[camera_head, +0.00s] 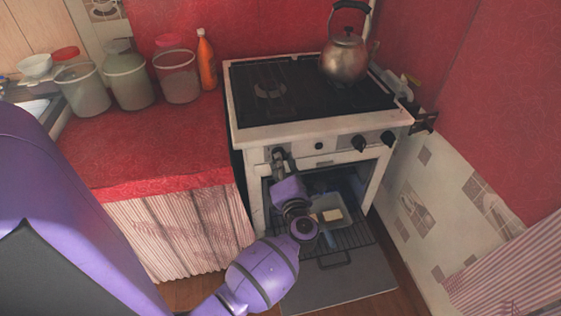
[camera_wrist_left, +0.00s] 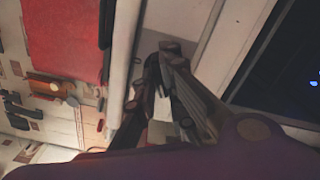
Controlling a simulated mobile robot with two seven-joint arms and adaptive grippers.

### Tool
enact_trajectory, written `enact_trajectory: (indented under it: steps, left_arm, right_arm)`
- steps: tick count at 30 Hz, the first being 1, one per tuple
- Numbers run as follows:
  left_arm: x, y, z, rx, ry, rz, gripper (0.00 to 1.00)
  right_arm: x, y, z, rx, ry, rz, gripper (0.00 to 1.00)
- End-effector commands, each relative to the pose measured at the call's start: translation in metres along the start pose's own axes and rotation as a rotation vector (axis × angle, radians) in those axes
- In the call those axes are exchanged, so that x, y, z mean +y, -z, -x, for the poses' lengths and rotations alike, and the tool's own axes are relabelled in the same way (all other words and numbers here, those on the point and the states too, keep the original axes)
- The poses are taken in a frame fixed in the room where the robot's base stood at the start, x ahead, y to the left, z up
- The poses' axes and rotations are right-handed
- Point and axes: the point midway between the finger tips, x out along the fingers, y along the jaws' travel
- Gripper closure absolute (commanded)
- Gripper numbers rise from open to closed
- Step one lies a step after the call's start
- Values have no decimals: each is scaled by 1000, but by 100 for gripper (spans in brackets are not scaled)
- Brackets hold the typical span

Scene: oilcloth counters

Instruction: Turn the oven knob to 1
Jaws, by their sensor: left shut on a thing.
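The white stove (camera_head: 312,130) stands against the red wall, with its knobs along the front panel. My left gripper (camera_head: 279,157) is at the left end of that panel, shut on the oven knob there. The gripper mostly covers this knob, and I cannot read its marking. In the left wrist view the fingers (camera_wrist_left: 160,88) close together against the pale panel. Two dark knobs, one (camera_head: 359,143) nearer the middle and one (camera_head: 388,138) at the right end, stand free of the gripper. My right gripper is not in view.
The oven door (camera_head: 335,284) hangs open below my left arm. A tray (camera_head: 345,213) with a pale yellow block sits inside the oven. A kettle (camera_head: 345,60) stands on the hob. Jars and an orange bottle (camera_head: 207,62) stand on the red counter (camera_head: 140,145), whose front is clear.

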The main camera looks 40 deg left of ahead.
Motion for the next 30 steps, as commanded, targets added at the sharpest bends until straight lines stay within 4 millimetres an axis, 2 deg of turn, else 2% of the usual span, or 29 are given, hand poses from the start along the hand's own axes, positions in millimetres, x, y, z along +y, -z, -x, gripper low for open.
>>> enact_trajectory:
  steps: [9,19,30]
  left_arm:
    - [3,-3,0,2,2,-201,100]
    - [4,-3,0,2,2,-512,100]
    - [3,-3,0,0,1,-818,100]
  right_arm:
    - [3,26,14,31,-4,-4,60]
    - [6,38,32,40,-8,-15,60]
    - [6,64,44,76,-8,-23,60]
